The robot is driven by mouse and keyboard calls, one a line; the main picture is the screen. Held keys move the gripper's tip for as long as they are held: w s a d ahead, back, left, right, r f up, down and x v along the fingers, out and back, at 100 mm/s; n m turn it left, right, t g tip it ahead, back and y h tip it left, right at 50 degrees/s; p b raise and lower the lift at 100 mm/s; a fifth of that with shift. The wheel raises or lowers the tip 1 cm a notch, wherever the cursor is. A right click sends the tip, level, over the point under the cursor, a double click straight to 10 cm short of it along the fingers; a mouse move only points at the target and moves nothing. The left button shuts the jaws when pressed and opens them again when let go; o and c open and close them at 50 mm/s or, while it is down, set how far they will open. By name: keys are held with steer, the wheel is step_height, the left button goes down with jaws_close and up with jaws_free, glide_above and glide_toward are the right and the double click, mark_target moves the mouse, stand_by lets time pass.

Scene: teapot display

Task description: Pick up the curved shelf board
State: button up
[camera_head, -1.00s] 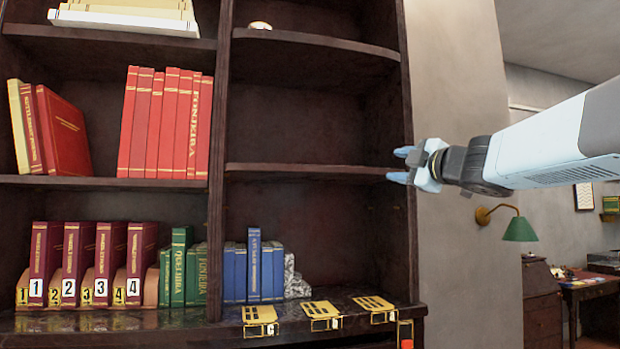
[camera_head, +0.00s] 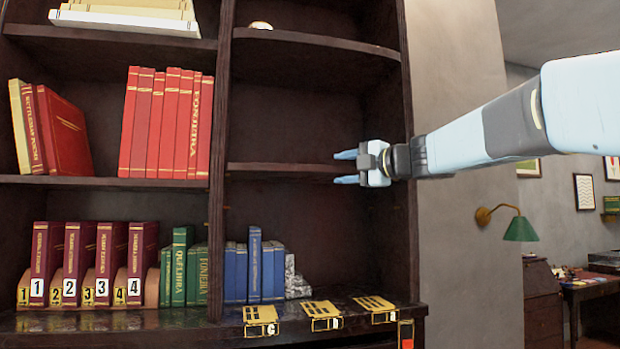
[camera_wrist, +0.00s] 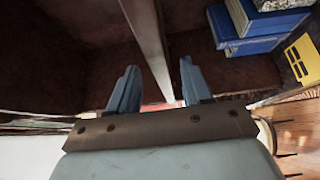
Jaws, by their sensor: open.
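The middle shelf board (camera_head: 275,170) is dark brown and spans the right bay of the bookcase, with nothing standing on it. In the wrist view the board (camera_wrist: 148,35) runs edge-on between my fingers. My gripper (camera_head: 345,167) is open at the board's right part, one blue finger above its level and one below. In the wrist view the gripper (camera_wrist: 158,72) has visible gaps on both sides of the board. The gripper hides the board's right end. A higher board (camera_head: 315,42) has a clearly curved front edge.
The bookcase's right side wall (camera_head: 402,240) stands close to my arm. Blue books (camera_head: 254,265) and yellow-and-black plates (camera_head: 321,313) are on the bottom shelf below. A green lamp (camera_head: 519,229) hangs at the right.

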mark_target(328, 174)
steer(key=shift+x, duration=2.85)
steer(key=shift+f, duration=0.2)
jaws_close()
